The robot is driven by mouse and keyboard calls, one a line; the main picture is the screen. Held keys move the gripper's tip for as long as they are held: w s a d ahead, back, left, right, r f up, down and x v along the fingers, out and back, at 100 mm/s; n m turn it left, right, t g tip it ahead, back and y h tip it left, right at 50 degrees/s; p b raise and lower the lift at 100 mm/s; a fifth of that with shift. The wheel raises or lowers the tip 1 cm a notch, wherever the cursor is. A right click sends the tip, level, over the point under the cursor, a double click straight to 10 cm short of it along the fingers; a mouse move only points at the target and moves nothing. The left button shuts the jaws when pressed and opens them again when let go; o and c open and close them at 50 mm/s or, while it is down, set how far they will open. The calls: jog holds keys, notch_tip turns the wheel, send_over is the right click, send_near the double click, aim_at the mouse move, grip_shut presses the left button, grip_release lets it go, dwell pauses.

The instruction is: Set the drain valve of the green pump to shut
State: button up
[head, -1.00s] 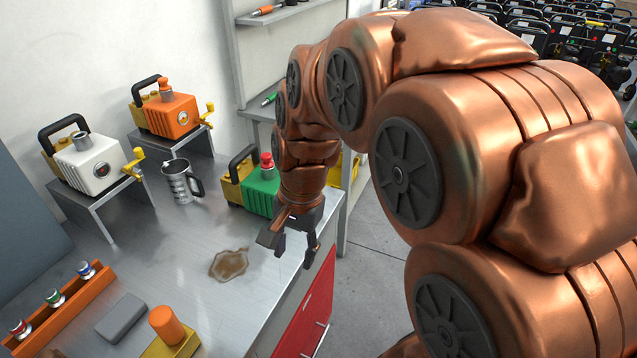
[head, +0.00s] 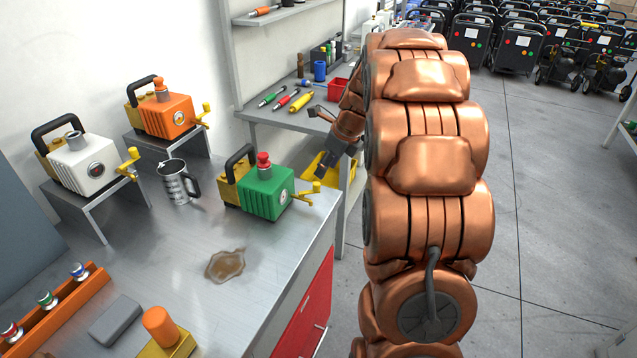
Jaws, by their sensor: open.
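The green pump (head: 268,193) sits at the right end of the steel bench, with a yellow rear part, a black carry handle and a red-topped cap. A yellow lever (head: 306,193) juts from its right face beside a round gauge, its knob at the outer end. I take this lever for the drain valve; I cannot tell whether it is set open or shut. My gripper (head: 328,168) is open and empty, just beyond and above the lever, apart from it in the picture. Part of the gripper is hard to make out against the yellow bin behind.
An orange pump (head: 168,116) and a white pump (head: 88,163) stand on risers to the left. A metal jug (head: 177,185) stands near them. A brown spill (head: 225,265) lies on the bench. Tools (head: 287,98) lie on the back bench.

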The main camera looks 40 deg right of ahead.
aim_at(317, 184)
jog(key=p+x, duration=0.1)
jog(key=x, duration=0.6)
jog(key=shift+f, duration=0.2)
grip_shut()
